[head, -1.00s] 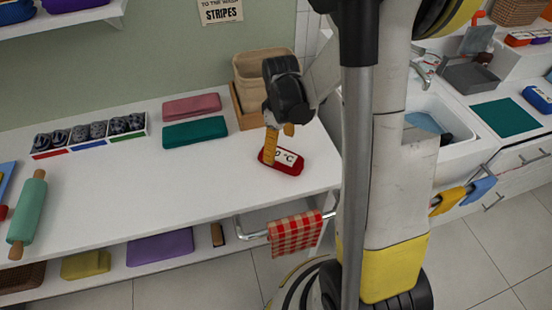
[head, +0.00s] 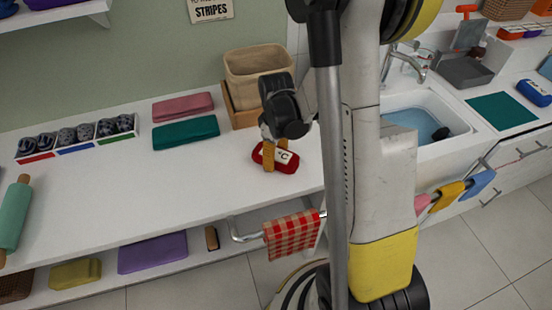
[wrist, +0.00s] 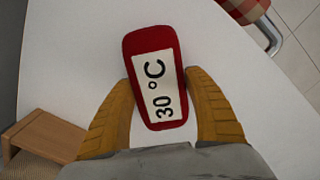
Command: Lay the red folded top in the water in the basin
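The red folded top (head: 288,165), with a white "30 °C" label, lies on the white counter. It also fills the middle of the wrist view (wrist: 128,48). My gripper (head: 274,158) is low over it, and its two yellow fingers (wrist: 160,95) straddle it. The left finger is very close to the top or touching it; a narrow gap shows at the right finger. The basin (head: 466,128) is at the right, with blue water (head: 408,117) and a dark object in it. My column hides part of the basin.
A beige bin in a wooden crate (head: 240,105) stands just behind my gripper. Pink (head: 183,107) and teal (head: 186,133) folded cloths lie to the left. A checked towel (head: 291,236) hangs on a rail at the counter's front. Counter left of the top is clear.

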